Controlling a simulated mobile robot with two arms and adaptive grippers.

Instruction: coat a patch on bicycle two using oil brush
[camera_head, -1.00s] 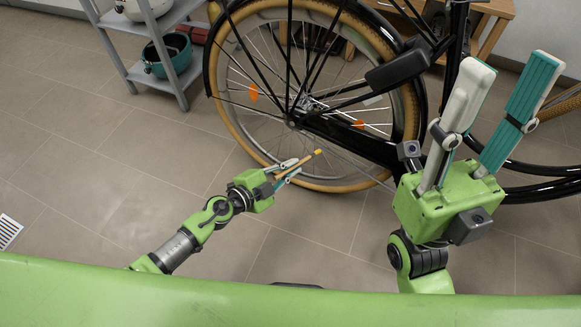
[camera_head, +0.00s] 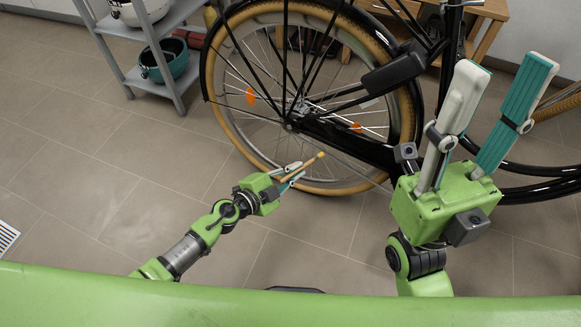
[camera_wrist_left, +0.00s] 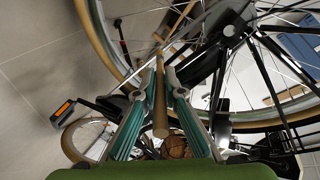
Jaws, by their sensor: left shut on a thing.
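The bicycle's wheel (camera_head: 239,140) has a tan tyre and stands upright on the floor in the head view, with black frame and fender. It also shows in the left wrist view (camera_wrist_left: 97,38). My left gripper (camera_head: 297,172) is shut on the oil brush (camera_head: 309,162), a thin wooden stick with a yellowish tip. The brush shows between the teal fingers in the left wrist view (camera_wrist_left: 160,108). Its tip overlaps the tyre in the picture; I cannot tell whether they touch. My right gripper (camera_head: 503,85) is open and empty, raised in front of the bicycle. Which bicycle is number two is not marked.
A grey shelf (camera_head: 140,75) with a teal pot (camera_head: 164,61) stands at the back left. A wooden table (camera_head: 482,12) stands behind the bicycle.

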